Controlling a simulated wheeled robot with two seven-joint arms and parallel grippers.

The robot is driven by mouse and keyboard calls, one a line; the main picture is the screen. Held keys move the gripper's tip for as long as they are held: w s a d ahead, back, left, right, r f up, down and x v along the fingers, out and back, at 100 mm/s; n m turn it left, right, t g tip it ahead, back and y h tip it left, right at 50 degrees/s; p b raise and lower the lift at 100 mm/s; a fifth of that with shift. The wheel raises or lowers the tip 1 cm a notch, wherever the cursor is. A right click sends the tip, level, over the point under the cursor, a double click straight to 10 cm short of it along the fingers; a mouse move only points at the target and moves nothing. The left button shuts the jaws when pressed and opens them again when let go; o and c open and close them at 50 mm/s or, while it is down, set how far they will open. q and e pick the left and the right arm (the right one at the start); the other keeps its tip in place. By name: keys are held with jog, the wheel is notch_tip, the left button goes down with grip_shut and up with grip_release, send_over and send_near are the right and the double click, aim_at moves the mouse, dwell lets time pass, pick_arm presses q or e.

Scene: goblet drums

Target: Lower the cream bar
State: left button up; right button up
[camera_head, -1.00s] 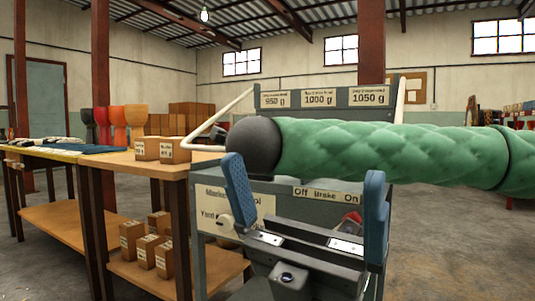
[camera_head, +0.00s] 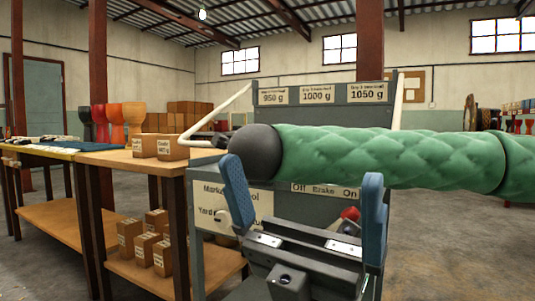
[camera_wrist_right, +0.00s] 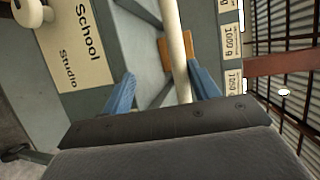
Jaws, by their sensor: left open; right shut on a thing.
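The cream bar (camera_head: 226,108) is a bent tube on the grey stand (camera_head: 215,170). Its left side slopes down from the stand's top and bends in behind my green-sleeved right arm; its right side rises beyond that arm. In the right wrist view the bar (camera_wrist_right: 178,55) runs between the blue fingers of my right gripper (camera_wrist_right: 165,88), which is shut on it.
Weight signs (camera_head: 318,94) top the stand. An "Off Brake On" label (camera_head: 325,190) and a red knob (camera_head: 350,213) are on its front, close to my left gripper. A wooden table (camera_head: 125,160) with boxes (camera_head: 172,148) stands at left. Goblet drums (camera_head: 117,120) stand behind.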

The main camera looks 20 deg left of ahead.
jog(key=shift+f, duration=0.3)
jog(key=shift+c, duration=0.4)
jog(key=shift+o, duration=0.2)
jog(key=shift+s+f+b, duration=0.1)
jog(key=shift+s+b, duration=0.2)
jog(key=shift+s, duration=0.05)
jog(key=b+v, duration=0.1)
jog(key=v, duration=0.3)
jog(key=b+v, duration=0.1)
jog(key=v, duration=0.1)
jog(key=shift+r+b, duration=0.25)
jog(key=shift+b, duration=0.05)
jog(key=shift+c, duration=0.2)
jog(key=shift+s+d+r, duration=0.1)
jog(key=shift+s+r, duration=0.2)
jog(key=shift+s, duration=0.2)
